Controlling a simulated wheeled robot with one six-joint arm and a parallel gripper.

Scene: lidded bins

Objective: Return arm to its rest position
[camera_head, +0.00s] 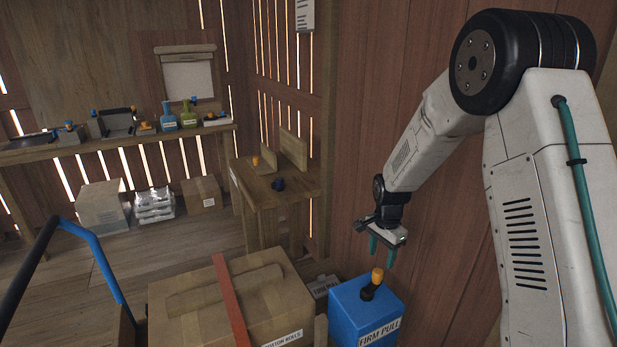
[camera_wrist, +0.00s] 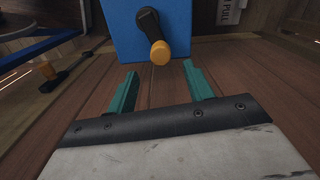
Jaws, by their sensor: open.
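My arm reaches in from the right in the head view, its end pointing down. My gripper (camera_head: 382,250) is open and empty, with two teal fingers apart. It is above and a little behind a blue bin (camera_head: 350,310) labelled "FIRM PULL", which has a black handle with an orange knob (camera_head: 377,276) on top. In the wrist view my gripper (camera_wrist: 158,85) also shows spread fingers with nothing between them. The blue bin (camera_wrist: 118,35) and the orange knob (camera_wrist: 160,52) lie beyond the fingertips, apart from them.
A taped cardboard box (camera_head: 190,300) stands left of the bin. A small wooden table (camera_head: 285,203) is behind it. A long workbench (camera_head: 110,142) with bottles and tools runs along the back wall. A red-brown plank wall (camera_head: 350,190) is close behind the gripper. Blue tubing (camera_head: 95,250) is at left.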

